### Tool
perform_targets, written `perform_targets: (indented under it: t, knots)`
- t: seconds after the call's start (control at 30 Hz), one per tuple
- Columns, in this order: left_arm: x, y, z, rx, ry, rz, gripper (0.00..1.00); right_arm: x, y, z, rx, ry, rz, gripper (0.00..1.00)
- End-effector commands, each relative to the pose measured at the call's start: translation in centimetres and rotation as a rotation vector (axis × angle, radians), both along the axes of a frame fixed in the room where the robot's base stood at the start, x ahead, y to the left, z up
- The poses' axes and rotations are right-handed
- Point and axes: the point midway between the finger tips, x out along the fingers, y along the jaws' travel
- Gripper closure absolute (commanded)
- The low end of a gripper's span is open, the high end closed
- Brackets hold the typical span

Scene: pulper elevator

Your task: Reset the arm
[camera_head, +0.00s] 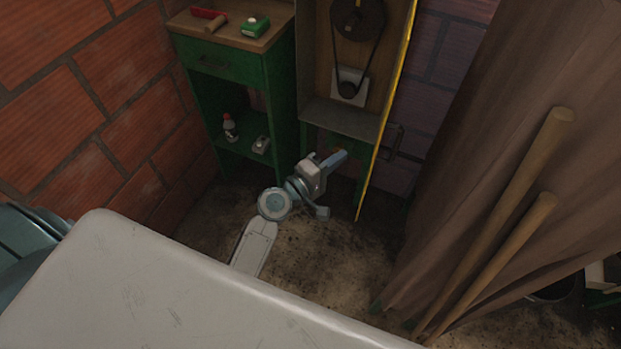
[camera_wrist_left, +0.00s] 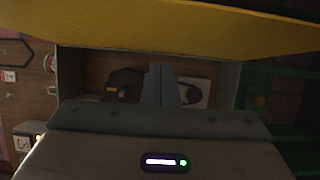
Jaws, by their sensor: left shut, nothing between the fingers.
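My left arm reaches up from the lower middle of the head view, and its left gripper (camera_head: 334,160) is in front of the lower part of an open wooden cabinet. The two blue-grey fingers are together with nothing between them. In the left wrist view the shut fingers (camera_wrist_left: 163,85) show against the cabinet's inside, with a dark round pulley (camera_wrist_left: 124,84) behind and to the left of them. I cannot tell whether the fingers touch the cabinet. My right gripper is not in view.
The open cabinet (camera_head: 322,62) holds a belt and pulleys (camera_head: 357,20); its yellow-edged door (camera_head: 397,75) stands open at the right. A green workbench (camera_head: 224,65) stands left of it. Long wooden poles (camera_head: 510,210) lean by a brown curtain (camera_head: 470,150). Some dirt floor (camera_head: 340,250) is clear.

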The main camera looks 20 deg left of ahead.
Motion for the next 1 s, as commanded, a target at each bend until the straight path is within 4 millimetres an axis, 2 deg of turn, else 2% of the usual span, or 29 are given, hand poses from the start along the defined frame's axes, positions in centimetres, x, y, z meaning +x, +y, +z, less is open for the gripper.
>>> perform_targets:
  t: [0.2,0.4,0.53,0.8,0.87,0.93,1.0]
  knots:
    - [-4.2,0.7,-0.3,0.0,0.0,0.0,1.0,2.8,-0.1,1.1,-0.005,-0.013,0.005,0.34]
    - [-6.8,1.1,-0.1,0.0,-0.001,0.0,1.0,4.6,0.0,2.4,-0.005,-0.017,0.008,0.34]
    - [-7.5,1.2,-0.1,-0.002,-0.001,0.0,1.0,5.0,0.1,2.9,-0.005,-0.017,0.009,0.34]
    - [-7.7,1.3,0.0,0.0,-0.001,0.0,1.0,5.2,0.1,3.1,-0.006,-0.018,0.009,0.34]
    - [-7.6,1.3,-0.6,0.013,0.008,0.001,1.0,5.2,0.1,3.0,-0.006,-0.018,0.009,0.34]
    - [-7.5,1.4,-2.4,0.05,0.034,0.003,1.0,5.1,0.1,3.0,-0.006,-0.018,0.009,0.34]
    - [-7.5,1.6,-5.6,0.123,0.082,0.004,1.0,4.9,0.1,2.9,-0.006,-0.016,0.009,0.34]
